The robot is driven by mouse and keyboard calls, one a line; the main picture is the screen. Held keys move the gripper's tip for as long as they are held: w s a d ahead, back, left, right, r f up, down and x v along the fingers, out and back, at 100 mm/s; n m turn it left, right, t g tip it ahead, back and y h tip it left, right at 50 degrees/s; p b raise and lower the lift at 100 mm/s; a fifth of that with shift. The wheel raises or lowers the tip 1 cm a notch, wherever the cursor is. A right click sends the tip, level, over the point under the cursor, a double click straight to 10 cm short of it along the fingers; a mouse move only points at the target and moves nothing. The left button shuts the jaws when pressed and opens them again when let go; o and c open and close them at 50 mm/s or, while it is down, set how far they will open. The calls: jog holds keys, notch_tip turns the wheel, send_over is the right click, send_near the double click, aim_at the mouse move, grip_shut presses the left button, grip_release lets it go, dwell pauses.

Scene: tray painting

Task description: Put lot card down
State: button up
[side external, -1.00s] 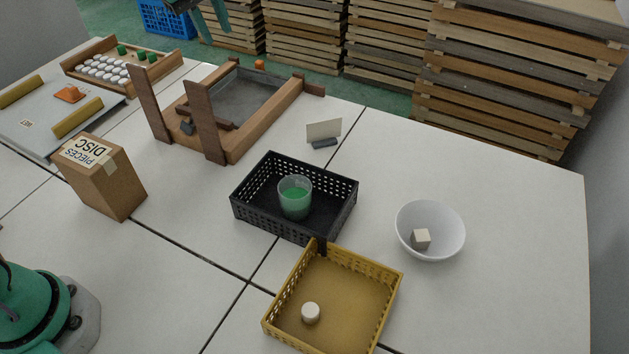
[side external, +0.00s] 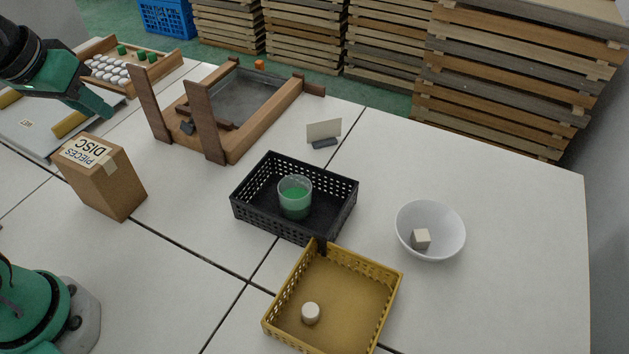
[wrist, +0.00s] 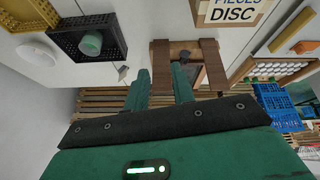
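The lot card (side external: 323,130) is a pale card standing upright, leaning slightly, in a small dark holder (side external: 325,143) on the white table. It is behind the black basket and right of the wooden frame. In the wrist view the card (wrist: 122,72) is small, left of the fingers. My gripper (side external: 97,107) is at the upper left in the side view, above the pale board and far from the card. In the wrist view my gripper's two green fingers (wrist: 161,82) are apart with nothing held between them.
A wooden frame with uprights (side external: 265,123) stands between my gripper and the card. A carton marked DISC PIECES (side external: 117,182) is nearer. A black basket (side external: 253,217) holds a green cup; a yellow basket (side external: 352,290) and white bowl (side external: 450,240) stand farther right. The right table is clear.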

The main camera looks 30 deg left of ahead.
jog(key=s+f, duration=0.1)
jog(key=s+f+m, duration=0.2)
jog(key=shift+s+a, duration=0.3)
jog(key=shift+s, duration=0.05)
dwell(1.0)
